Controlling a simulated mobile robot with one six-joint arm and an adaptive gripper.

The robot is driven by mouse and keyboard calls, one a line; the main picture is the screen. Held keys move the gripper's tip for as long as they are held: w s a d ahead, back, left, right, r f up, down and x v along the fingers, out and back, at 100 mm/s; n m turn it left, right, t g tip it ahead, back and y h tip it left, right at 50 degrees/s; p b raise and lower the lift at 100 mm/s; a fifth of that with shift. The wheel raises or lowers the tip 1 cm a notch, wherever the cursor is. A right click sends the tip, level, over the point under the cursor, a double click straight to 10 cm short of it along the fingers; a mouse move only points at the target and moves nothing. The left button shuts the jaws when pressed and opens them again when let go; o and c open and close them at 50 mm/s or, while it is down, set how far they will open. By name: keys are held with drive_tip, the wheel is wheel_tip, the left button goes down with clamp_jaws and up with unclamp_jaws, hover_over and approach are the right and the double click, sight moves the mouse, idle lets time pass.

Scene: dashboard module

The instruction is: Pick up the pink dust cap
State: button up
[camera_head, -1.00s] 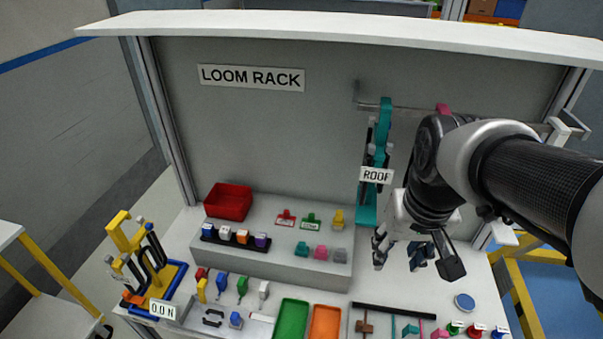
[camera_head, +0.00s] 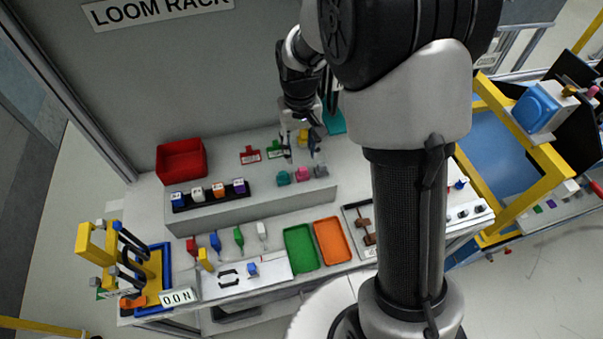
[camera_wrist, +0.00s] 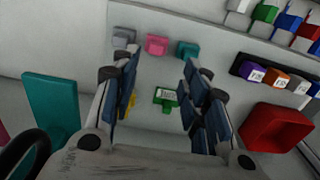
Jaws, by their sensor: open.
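The pink dust cap (camera_head: 303,174) sits on the raised grey ledge, between a teal cap (camera_head: 283,178) and a grey cap (camera_head: 320,170). In the wrist view the pink dust cap (camera_wrist: 157,44) shows beyond the fingertips, roughly centred between them. My gripper (camera_head: 303,152) is open and empty above the ledge, just behind the row of caps in the head view. In the wrist view its blue-padded fingers (camera_wrist: 158,68) stand apart with nothing between them. The height of the fingertips over the cap is hard to judge.
A green labelled clip (camera_wrist: 165,97) and a yellow part (camera_head: 303,137) are close to the fingers. A red bin (camera_head: 181,160) and a black block rack (camera_head: 210,196) stand to the left. Green (camera_head: 300,247) and orange (camera_head: 332,240) trays lie in front.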

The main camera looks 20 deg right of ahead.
sight(302, 169)
wheel_tip(302, 169, down, 4)
drive_tip(key=shift+r+b, duration=0.1)
drive_tip(key=shift+b, duration=0.3)
drive_tip(key=f, duration=0.1)
drive_tip(key=f+b, duration=0.1)
drive_tip(key=f, duration=0.1)
drive_tip(key=f+b, duration=0.1)
drive_tip(key=f, duration=0.1)
drive_tip(key=shift+d+f, duration=0.15)
drive_tip(key=shift+d, duration=0.15)
drive_tip(key=c, duration=0.8)
